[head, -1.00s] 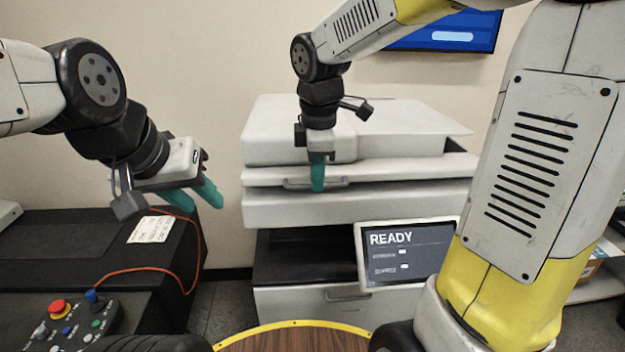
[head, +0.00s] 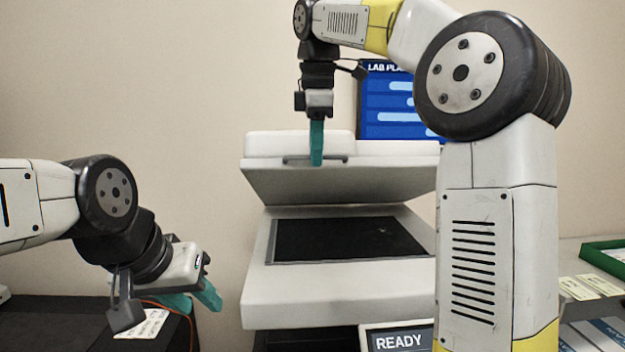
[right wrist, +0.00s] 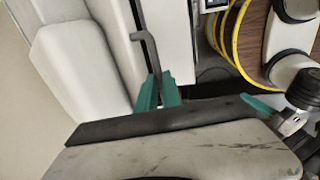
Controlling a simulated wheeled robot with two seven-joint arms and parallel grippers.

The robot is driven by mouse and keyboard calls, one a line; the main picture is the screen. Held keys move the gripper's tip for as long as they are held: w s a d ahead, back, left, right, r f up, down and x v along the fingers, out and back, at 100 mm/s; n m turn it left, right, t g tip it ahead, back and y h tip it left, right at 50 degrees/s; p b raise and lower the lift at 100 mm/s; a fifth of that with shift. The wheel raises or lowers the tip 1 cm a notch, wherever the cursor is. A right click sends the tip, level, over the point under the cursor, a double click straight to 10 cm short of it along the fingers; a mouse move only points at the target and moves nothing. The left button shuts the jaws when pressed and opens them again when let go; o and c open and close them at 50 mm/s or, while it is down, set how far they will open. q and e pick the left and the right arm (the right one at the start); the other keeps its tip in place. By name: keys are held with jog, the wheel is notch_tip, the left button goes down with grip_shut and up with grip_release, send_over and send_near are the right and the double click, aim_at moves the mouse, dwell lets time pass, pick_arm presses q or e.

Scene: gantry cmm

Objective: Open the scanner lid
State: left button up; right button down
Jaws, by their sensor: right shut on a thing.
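The scanner lid (head: 350,180) is tilted up, its front edge raised well above the scanner body (head: 340,290). The dark scan bed (head: 345,238) shows beneath it. My right gripper (head: 316,160) points down at the lid's front edge and is shut on the lid's bar handle (head: 338,157). In the right wrist view, the handle (right wrist: 150,55) runs between the teal fingers of my right gripper (right wrist: 158,92). My left gripper (head: 195,301) hangs at the left, away from the scanner. Its teal fingers appear apart with nothing between them.
A ready screen (head: 400,338) is below the scanner front. A blue wall display (head: 385,105) is behind the lid. A green tray (head: 605,257) and yellow notes (head: 590,287) lie at the right. My right arm hides the scanner's right side.

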jog(key=shift+w+d+r, duration=0.15)
jog(key=shift+w+r, duration=0.95)
jog(key=shift+r, duration=0.15)
